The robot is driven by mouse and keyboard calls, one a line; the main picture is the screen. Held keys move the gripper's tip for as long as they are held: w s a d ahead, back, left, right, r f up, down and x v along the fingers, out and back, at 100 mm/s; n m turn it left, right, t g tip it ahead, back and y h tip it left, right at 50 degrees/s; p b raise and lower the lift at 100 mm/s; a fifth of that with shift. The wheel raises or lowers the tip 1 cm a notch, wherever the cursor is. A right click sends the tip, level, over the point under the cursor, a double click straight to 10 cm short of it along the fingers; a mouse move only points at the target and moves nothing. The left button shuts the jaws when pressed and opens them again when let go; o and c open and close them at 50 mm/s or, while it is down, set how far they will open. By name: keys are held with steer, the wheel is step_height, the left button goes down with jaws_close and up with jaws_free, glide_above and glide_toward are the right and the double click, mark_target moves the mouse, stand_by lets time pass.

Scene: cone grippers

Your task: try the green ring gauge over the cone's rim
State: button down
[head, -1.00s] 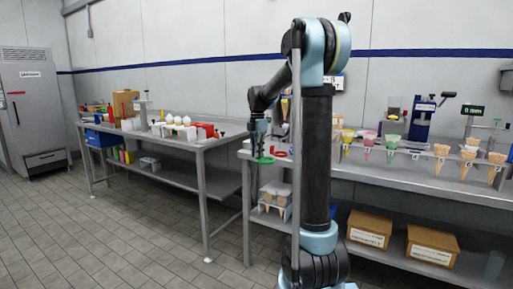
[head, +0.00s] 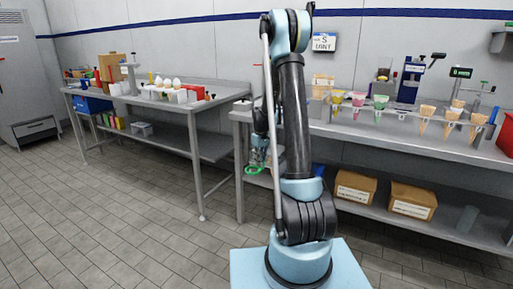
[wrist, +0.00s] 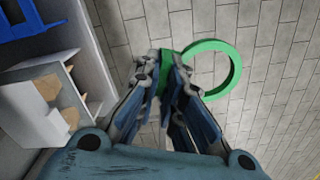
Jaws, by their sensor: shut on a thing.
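The green ring gauge (wrist: 235,70) is held by its tab between the fingers of my gripper (wrist: 168,68) in the wrist view. The ring is empty, with bare tiled floor behind it. In the head view the green ring (head: 254,169) hangs low at my gripper (head: 258,155), in front of the right bench's left end. My gripper is well apart from these cones. My arm hides part of the bench.
The right bench (head: 350,135) has cardboard boxes (head: 354,189) on its lower shelf. In the wrist view a white holder with cones (wrist: 50,100) is at the left. The floor in front is clear.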

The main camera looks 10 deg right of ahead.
step_height(320, 180, down, 8)
steer(key=s+d+m, duration=0.2)
steer(key=m, duration=0.4)
steer(key=shift+s+f, duration=0.1)
